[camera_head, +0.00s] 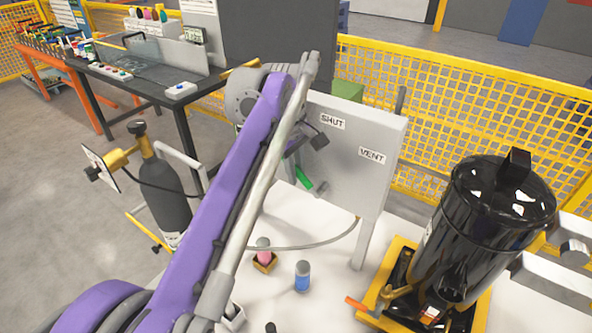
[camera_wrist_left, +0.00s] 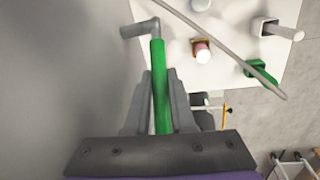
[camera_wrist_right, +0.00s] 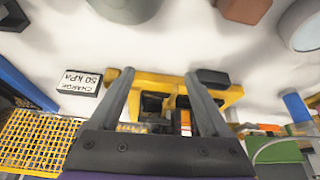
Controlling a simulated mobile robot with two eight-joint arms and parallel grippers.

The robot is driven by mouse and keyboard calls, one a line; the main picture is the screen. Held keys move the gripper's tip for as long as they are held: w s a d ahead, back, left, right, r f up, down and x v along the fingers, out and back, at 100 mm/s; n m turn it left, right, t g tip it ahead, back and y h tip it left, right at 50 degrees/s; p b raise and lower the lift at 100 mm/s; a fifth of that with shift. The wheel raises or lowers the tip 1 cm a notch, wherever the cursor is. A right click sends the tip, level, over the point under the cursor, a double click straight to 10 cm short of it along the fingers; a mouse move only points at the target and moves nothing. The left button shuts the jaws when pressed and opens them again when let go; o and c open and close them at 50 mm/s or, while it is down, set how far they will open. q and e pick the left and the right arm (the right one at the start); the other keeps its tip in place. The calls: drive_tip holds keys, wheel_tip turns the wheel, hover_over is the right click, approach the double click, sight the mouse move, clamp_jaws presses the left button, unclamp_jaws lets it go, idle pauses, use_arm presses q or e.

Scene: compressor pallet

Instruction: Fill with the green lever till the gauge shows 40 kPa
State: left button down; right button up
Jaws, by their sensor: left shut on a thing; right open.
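The green lever (camera_head: 304,178) is at the grey panel (camera_head: 345,185), which has SHUT (camera_head: 332,121) and VENT (camera_head: 372,156) labels. My left arm covers the panel's left part. In the left wrist view, the lever (camera_wrist_left: 160,90) runs from a grey bent stem down between the fingers of my left gripper (camera_wrist_left: 160,100), which is shut on it. No gauge dial can be made out. My right gripper (camera_wrist_right: 165,85) is open in the right wrist view, with part of a yellow frame (camera_wrist_right: 165,80) beyond and between its fingers.
A black tank (camera_head: 485,225) stands in a yellow-edged tray (camera_head: 400,262) at right. A blue-and-grey cylinder (camera_head: 302,278) and a pink one (camera_head: 264,250) stand on the white surface. A dark gas bottle (camera_head: 165,200) is at left. A card (camera_wrist_right: 79,82) appears to read CHARGE 50 kPa.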

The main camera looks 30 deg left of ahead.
sight(310, 183)
use_arm(q)
drive_tip(key=shift+r, duration=0.1)
idle(0.7)
drive_tip(key=shift+d+r+y+p, duration=0.45)
drive_tip(key=shift+y+p, duration=0.25)
drive_tip(key=shift+y, duration=0.2)
drive_tip(key=shift+d+r+y+p, duration=0.5)
drive_tip(key=shift+d+y+p, duration=0.2)
drive_tip(key=shift+y, duration=0.5)
drive_tip(key=y, duration=0.1)
drive_tip(key=d+y, duration=0.1)
drive_tip(key=shift+d+r+m+t+y+p, duration=0.2)
drive_tip(key=shift+r+m+t+y+p, duration=0.05)
drive_tip(key=shift+m+t+y+p, duration=0.1)
drive_tip(key=shift+s+d+r+y, duration=0.1)
drive_tip(key=shift+d+y, duration=0.35)
drive_tip(key=shift+y, duration=0.35)
drive_tip(key=shift+s+d+r+y, duration=0.1)
drive_tip(key=shift+d+y, duration=0.35)
drive_tip(key=shift+y, duration=0.3)
drive_tip(key=c, duration=0.8)
unclamp_jaws()
drive_tip(key=shift+f, duration=0.1)
drive_tip(key=shift+o, duration=0.2)
drive_tip(key=shift+d, duration=0.1)
